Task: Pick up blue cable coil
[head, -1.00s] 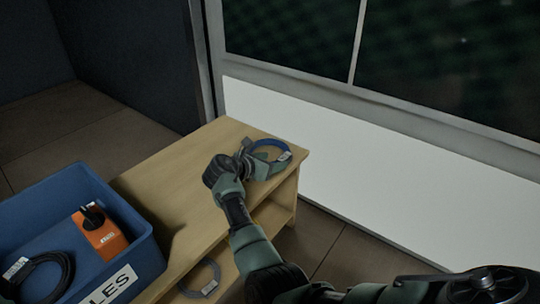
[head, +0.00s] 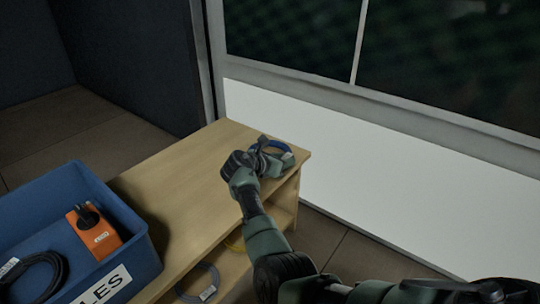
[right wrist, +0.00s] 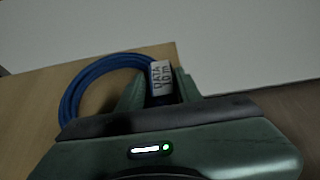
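The blue cable coil (head: 277,147) lies on the far right end of the wooden shelf top, partly hidden by my right gripper (head: 268,160) in the head view. In the right wrist view, the coil (right wrist: 72,97) is a blue loop with a white printed tag (right wrist: 161,74). The fingers of my right gripper (right wrist: 160,90) stand apart, one on each side of the tag and the cable under it. I see no clear contact on either side. My left gripper is not in view.
A blue crate (head: 140,258) at the lower left holds an orange device (head: 95,232) and a black cable coil (head: 50,272). The shelf top (head: 190,180) between is clear; a white wall panel (head: 400,190) stands behind.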

